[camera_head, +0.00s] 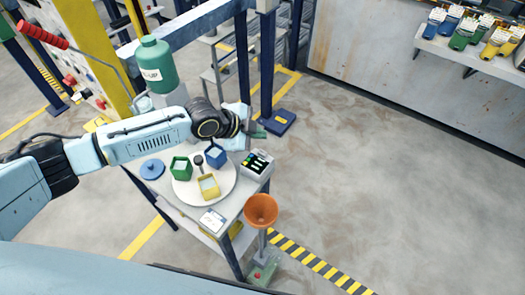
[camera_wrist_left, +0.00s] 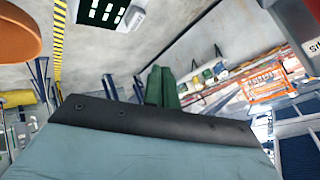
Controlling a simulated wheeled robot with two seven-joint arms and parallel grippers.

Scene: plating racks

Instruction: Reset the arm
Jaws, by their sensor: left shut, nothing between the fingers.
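My left arm comes in from the left in the head view and reaches over a small work table (camera_head: 232,207). My left gripper (camera_head: 258,134) is past the table's far right side, above the floor, with its green fingers together and nothing held. The fingers also show side by side in the left wrist view (camera_wrist_left: 161,86). My right gripper is in neither view.
On the table, a round white plate (camera_head: 226,178) bears green, blue and yellow square containers. A green bottle (camera_head: 155,65) stands behind my arm. Open floor (camera_head: 400,170) lies to the right.

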